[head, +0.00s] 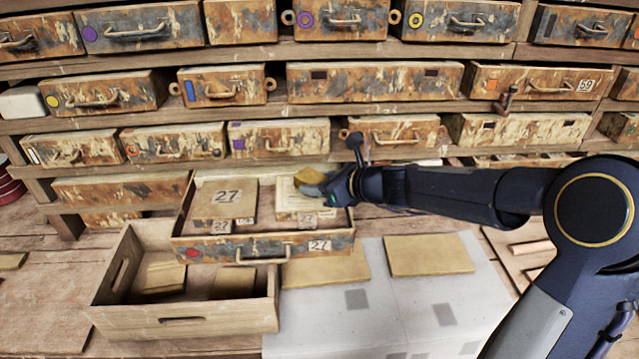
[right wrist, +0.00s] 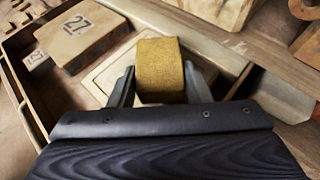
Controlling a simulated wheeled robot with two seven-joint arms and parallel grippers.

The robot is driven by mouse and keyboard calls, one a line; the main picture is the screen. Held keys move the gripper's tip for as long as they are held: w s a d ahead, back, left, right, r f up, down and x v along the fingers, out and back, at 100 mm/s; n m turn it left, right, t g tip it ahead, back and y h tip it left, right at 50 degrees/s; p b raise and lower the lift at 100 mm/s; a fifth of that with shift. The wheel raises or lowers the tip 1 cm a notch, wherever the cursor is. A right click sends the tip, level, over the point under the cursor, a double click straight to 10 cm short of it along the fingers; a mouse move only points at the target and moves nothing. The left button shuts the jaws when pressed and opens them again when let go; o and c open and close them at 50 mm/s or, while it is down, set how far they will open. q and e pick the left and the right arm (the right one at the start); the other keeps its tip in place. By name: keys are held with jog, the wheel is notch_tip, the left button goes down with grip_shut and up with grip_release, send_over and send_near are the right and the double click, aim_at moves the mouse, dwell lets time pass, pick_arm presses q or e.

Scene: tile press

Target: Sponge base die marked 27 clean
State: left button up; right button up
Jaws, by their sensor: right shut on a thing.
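The drawer marked 27 (head: 189,249) is pulled out and holds two dies. The left die (head: 226,198) has 27 on its top and also shows in the right wrist view (right wrist: 82,30). The right die (head: 290,203) is a paler block with a framed top, also seen in the right wrist view (right wrist: 108,72). My right gripper (head: 322,183) is shut on a yellow sponge (right wrist: 160,68) above this right die. I cannot tell whether the sponge touches it. My left gripper is not in view.
A wooden crate (head: 190,325) with tan slabs in it stands in front of the drawer. A tan tile (head: 428,255) lies on the pale sheet (head: 430,315) to the right. Rows of worn drawers (head: 375,82) stand behind.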

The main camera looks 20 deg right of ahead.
aim_at(321, 203)
jog(key=shift+s+a, duration=0.1)
jog(key=shift+s, duration=0.8)
jog(key=shift+s+a+r+b, duration=0.1)
jog(key=shift+s+a+b, duration=0.05)
jog(key=shift+s, duration=0.25)
jog(key=shift+s+a+b, duration=0.1)
jog(key=shift+s+b, duration=0.05)
jog(key=shift+s, duration=0.25)
jog(key=shift+s+a+f+b, duration=0.1)
jog(key=shift+s+f+b, duration=0.15)
jog(key=shift+s, duration=0.6)
